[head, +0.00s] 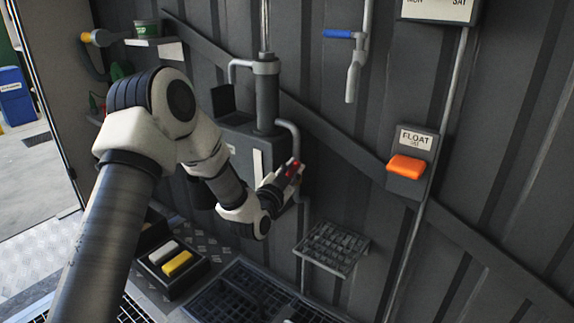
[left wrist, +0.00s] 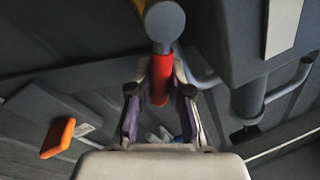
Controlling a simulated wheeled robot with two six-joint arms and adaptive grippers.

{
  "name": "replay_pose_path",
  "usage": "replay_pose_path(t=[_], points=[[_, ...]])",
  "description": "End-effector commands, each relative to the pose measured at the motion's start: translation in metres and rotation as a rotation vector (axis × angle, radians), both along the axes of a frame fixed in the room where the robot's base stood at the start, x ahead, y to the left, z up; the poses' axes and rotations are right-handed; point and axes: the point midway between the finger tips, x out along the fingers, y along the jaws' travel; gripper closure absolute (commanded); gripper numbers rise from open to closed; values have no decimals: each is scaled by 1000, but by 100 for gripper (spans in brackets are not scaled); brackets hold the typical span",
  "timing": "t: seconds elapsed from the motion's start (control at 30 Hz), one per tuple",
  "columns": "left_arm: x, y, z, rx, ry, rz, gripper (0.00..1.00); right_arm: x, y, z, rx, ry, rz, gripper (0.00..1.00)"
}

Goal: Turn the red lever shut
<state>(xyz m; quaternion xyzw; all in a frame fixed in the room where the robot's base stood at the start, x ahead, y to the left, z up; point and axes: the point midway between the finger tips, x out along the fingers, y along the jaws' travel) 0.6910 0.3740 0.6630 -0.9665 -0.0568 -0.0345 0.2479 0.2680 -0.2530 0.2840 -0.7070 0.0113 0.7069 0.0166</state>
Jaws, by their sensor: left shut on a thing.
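The red lever (head: 292,168) sits at the lower right side of the grey pump unit on the wall. In the left wrist view the red lever (left wrist: 161,80) hangs from a round grey pivot and lies between my fingers. My left gripper (head: 286,178) is shut on the lever; in the wrist view its two fingers (left wrist: 160,100) stand on either side of the red part. The lever's far end is partly hidden by the fingers. My right gripper is not in view.
An orange float switch (head: 406,167) is on the wall to the right. A blue-handled lever (head: 338,34) hangs above. A small grated shelf (head: 331,250) juts out below the pump unit. A tray (head: 160,285) holding a white and a yellow block is on the floor.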

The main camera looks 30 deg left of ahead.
Motion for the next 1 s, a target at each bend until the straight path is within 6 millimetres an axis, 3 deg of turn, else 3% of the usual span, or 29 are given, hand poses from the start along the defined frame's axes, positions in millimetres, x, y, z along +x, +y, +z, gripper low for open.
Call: replay_pose_path(t=[1.0], points=[[-2, -25, -37, 914, -70, 3, 100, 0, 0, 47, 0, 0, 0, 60]])
